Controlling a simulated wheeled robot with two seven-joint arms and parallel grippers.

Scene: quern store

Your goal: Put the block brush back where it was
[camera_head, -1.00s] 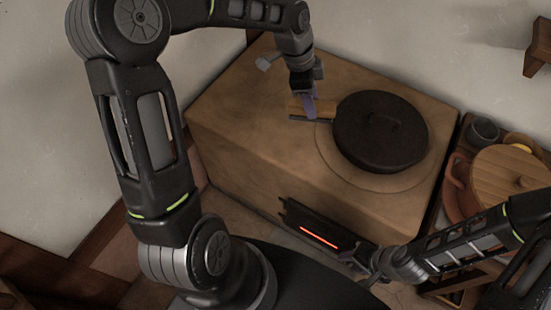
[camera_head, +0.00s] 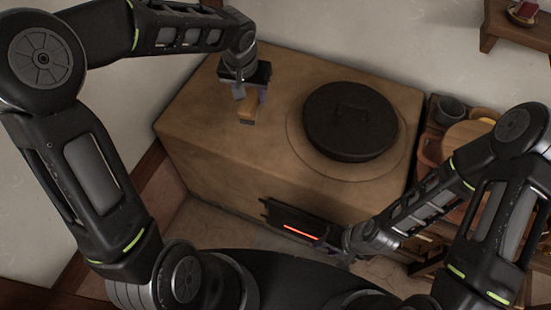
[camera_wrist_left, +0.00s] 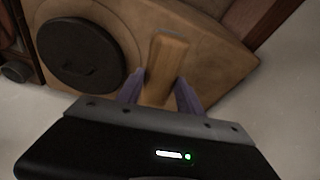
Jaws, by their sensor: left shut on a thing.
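The block brush (camera_head: 247,108) is a small tan wooden block with a darker grey edge below. My left gripper (camera_head: 250,97) is shut on it over the left part of the wooden-coloured stove top (camera_head: 215,140). I cannot tell whether the brush touches the top. In the left wrist view the brush (camera_wrist_left: 166,62) sticks out from between the two purple-grey fingers of the left gripper (camera_wrist_left: 160,95). My right gripper (camera_head: 352,245) is low at the stove's front, beside the dark slot; its fingers are too small and dark to read.
A round black lidded pan (camera_head: 350,120) stands on the right of the top. A dark slot with a red glow (camera_head: 300,232) is in the front. Pots and a round wooden lid (camera_head: 466,136) crowd the right side. A wall shelf (camera_head: 520,30) is at upper right.

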